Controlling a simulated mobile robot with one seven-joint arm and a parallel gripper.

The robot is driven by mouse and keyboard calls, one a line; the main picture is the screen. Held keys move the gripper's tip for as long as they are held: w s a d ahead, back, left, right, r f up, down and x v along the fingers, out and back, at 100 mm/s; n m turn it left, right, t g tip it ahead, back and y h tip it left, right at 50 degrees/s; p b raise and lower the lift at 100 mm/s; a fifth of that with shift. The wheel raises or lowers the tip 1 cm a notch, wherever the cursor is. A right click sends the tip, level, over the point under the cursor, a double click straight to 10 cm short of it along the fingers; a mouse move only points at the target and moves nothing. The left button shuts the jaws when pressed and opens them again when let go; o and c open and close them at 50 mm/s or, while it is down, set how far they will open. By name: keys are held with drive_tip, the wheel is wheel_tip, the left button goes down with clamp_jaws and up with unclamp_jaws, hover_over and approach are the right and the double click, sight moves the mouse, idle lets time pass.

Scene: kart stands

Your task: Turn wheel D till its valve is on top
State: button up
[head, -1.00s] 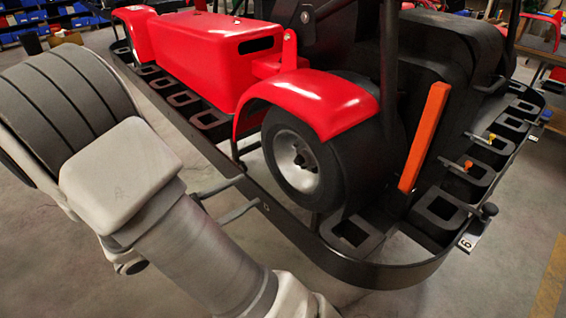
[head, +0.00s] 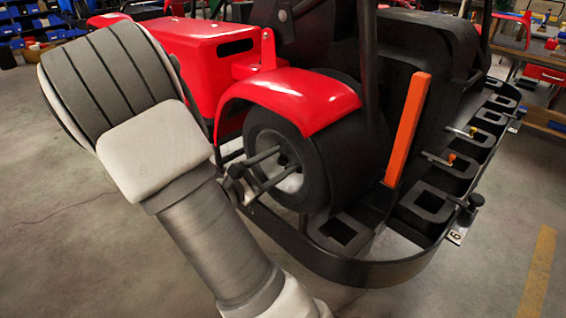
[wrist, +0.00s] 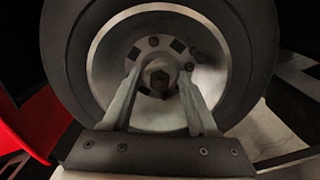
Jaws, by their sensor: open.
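A black-tyred wheel (head: 345,165) with a silver rim sits under a red fender on the kart. No letter shows on it, so I cannot tell whether it is wheel D. My gripper (head: 278,167) is in front of its hub, fingers pointing at the rim. In the wrist view the wheel (wrist: 68,60) fills the middle. There my gripper (wrist: 160,75) is open, one finger on each side of the central hub nut (wrist: 159,74). Several smaller nuts ring the hub. I cannot tell whether the fingers touch the wheel. I cannot make out the valve.
The red fender (head: 300,97) curves over the wheel. A black bumper rail (head: 365,272) runs around the kart, below and in front of the wheel. An upright orange bar (head: 408,130) stands right of the wheel. The grey floor (head: 80,240) at left is clear.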

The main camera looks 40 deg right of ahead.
drive_tip(key=shift+d, duration=0.85)
clamp_jaws()
